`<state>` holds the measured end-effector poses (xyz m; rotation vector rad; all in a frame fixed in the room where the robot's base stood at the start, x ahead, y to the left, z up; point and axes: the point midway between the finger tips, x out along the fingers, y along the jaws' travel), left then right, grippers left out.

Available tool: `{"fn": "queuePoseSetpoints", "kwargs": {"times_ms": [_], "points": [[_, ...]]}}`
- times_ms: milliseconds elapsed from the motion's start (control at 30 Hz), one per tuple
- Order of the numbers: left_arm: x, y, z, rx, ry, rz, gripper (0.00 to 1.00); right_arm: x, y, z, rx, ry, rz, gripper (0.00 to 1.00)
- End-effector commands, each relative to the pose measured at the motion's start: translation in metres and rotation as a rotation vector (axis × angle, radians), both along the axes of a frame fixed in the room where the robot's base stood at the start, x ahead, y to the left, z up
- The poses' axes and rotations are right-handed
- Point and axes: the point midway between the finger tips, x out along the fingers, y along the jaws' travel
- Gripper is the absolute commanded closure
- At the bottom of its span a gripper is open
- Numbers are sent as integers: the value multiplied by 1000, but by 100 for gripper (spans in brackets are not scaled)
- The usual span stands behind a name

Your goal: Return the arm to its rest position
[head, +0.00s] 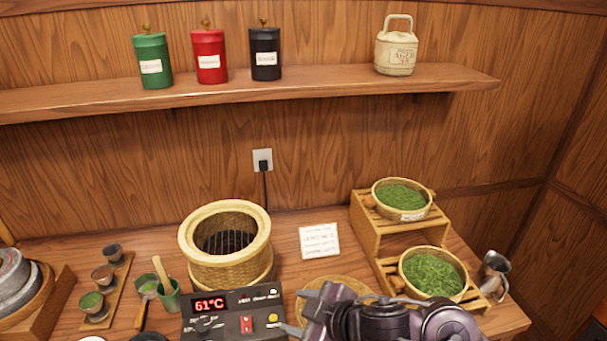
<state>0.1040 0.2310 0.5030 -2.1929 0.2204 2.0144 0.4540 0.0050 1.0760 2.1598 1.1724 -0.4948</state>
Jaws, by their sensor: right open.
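My right gripper (299,311) is low in the head view, right of the control box (232,313). Its arm comes in from the bottom right. It is open, its two fingers apart and pointing left, with nothing seen between them. It covers part of a flat woven tray (347,284) on the table. My left arm and left gripper are not in view.
A woven basket heater (197,259) stands behind the control box, which reads 61°C. A wooden two-step rack (364,217) with baskets of green leaves and a metal jug (493,270) are at right. Cups and tools crowd the left. A card (319,241) lies mid-table.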

Motion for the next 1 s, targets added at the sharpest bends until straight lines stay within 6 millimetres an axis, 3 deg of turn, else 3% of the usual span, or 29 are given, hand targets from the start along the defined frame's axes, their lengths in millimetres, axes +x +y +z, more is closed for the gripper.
{"fn": "queuePoseSetpoints", "kwargs": {"times_ms": [67, 133, 267, 400, 600, 800, 1000], "points": [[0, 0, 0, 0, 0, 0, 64, 0, -6, 4, 52, 6, -139, 49], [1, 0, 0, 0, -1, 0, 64, 1, -23, 4, 70, 29, -276, 49], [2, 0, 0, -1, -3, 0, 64, -8, -72, -13, 56, 141, -529, 49], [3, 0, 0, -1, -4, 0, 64, -33, -120, -38, 11, 291, -726, 49], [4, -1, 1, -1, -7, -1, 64, -81, -168, -69, -54, 497, -910, 49], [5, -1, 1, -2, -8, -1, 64, -133, -201, -91, -107, 694, -1037, 49], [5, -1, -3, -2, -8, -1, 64, -117, -198, -152, -123, 706, -1030, 49]]}}
